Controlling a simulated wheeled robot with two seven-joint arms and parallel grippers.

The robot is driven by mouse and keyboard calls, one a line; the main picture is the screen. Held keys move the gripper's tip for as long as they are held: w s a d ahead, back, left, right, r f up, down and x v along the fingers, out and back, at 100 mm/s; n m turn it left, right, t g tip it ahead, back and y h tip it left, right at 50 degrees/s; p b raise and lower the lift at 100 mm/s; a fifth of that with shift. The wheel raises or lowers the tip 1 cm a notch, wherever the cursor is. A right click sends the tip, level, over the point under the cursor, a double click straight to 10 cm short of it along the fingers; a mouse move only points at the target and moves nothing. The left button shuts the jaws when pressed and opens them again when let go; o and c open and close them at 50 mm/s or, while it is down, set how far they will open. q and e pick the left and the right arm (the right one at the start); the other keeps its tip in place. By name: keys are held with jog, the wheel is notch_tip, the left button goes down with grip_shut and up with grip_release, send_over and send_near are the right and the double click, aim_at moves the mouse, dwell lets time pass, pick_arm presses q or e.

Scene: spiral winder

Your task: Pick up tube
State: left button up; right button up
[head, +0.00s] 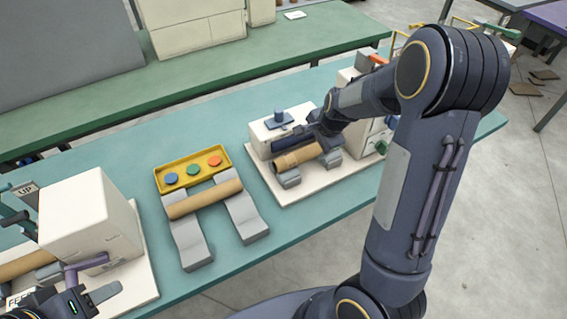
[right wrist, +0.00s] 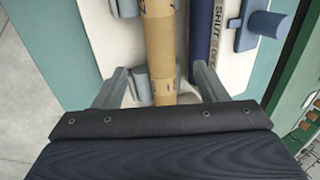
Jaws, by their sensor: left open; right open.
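A tan cardboard tube (head: 296,158) lies on the grey supports of the right machine. It also shows in the right wrist view (right wrist: 159,45), running up the picture between my fingers. My right gripper (head: 303,142) is open over this tube; in the right wrist view (right wrist: 158,88) one finger is on each side, both apart from it. A second tan tube (head: 204,199) rests across two grey cradle blocks mid-table. A third (head: 22,266) sits at the left machine, partly hidden. My left gripper (head: 96,300) is open at the lower left, partly cut off by the frame.
A yellow tray (head: 160,186) with blue, green and orange discs stands behind the middle tube. In the right wrist view a dark blue roller (right wrist: 201,40) runs close beside the tube, with a blue knob (right wrist: 266,25) beyond.

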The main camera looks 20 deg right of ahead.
aim_at(309, 151)
jog(key=x, duration=0.8)
jog(key=shift+d+p, duration=0.1)
jog(key=shift+p, duration=0.3)
jog(key=shift+c, duration=0.5)
jog(key=c, duration=1)
